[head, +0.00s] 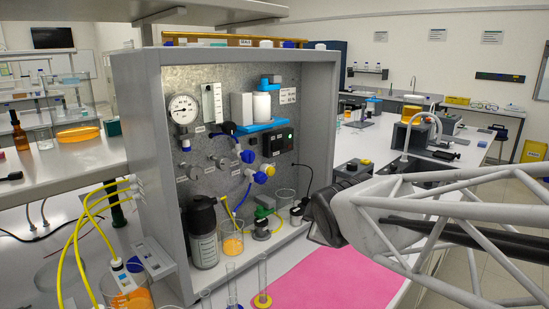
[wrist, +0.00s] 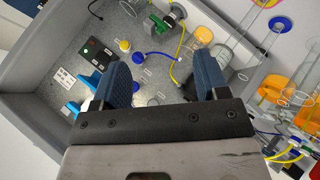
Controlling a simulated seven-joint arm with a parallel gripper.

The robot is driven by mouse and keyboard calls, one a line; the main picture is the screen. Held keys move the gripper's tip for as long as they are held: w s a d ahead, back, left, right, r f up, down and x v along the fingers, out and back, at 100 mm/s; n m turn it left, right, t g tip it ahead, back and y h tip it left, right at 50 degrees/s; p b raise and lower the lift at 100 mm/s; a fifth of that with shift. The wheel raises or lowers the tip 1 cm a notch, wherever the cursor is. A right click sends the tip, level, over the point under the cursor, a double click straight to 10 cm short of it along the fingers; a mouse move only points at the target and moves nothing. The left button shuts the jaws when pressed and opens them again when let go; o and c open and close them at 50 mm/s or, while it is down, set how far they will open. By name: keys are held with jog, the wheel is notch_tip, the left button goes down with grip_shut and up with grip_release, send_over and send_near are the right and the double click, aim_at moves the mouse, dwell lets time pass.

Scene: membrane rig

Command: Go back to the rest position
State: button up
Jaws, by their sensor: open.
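My gripper shows in the wrist view (wrist: 160,72) with its two blue ribbed fingers spread apart and nothing between them. In the head view my arm reaches in from the right, and its dark end (head: 322,215) is at the right front of the grey rig box (head: 137,125). The fingers cannot be made out clearly there. In the wrist view the rig's back panel (wrist: 148,88) with its valves and tubing lies beyond the fingers. I cannot tell exactly how far the fingers are from it.
Inside the rig stand a dark bottle (head: 202,232), an orange-filled beaker (head: 231,238) and a green-topped valve (head: 264,215). Glass cylinders (head: 262,283) stand in front, by a pink mat (head: 335,280). Yellow tubes (head: 76,225) loop at the left. The mat is largely clear.

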jog(key=s+d+f+m+g, duration=0.2)
jog(key=s+m, duration=0.2)
jog(key=s, duration=0.2)
jog(key=s+d+f+m+g, duration=0.2)
jog(key=s+d+m+g, duration=0.1)
jog(key=s+m, duration=0.2)
jog(key=s+d+f+m+g+h, duration=0.1)
jog(key=s+d+f+m+g, duration=0.1)
jog(key=s+m, duration=0.3)
jog(key=s+d, duration=0.1)
jog(key=s, duration=0.3)
jog(key=shift+s+d, duration=0.25)
